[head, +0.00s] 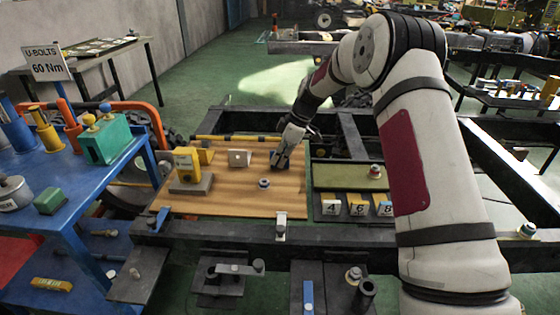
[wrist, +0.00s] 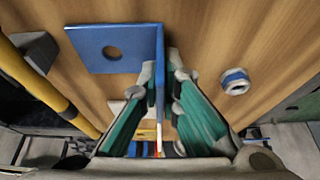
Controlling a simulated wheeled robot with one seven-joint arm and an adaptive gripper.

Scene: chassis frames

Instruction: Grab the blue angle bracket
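The blue angle bracket (wrist: 105,50) shows in the wrist view on the wooden board. Its flat plate has a round hole, and its other flange stands up along the plate's right edge. My gripper (wrist: 161,78) is open, with green-sided fingers. The upright flange shows between the fingertips, close to the left one; a gap shows on the right. I cannot tell whether the left fingertip touches it.
The wooden board (head: 225,204) also carries a nut with a blue ring (head: 264,183), a pale bracket (head: 240,158) and a yellow device (head: 186,163). A yellow bar (wrist: 45,85) runs along the back. Number blocks (head: 357,206) stand to the right. Dark frame rails surround the board.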

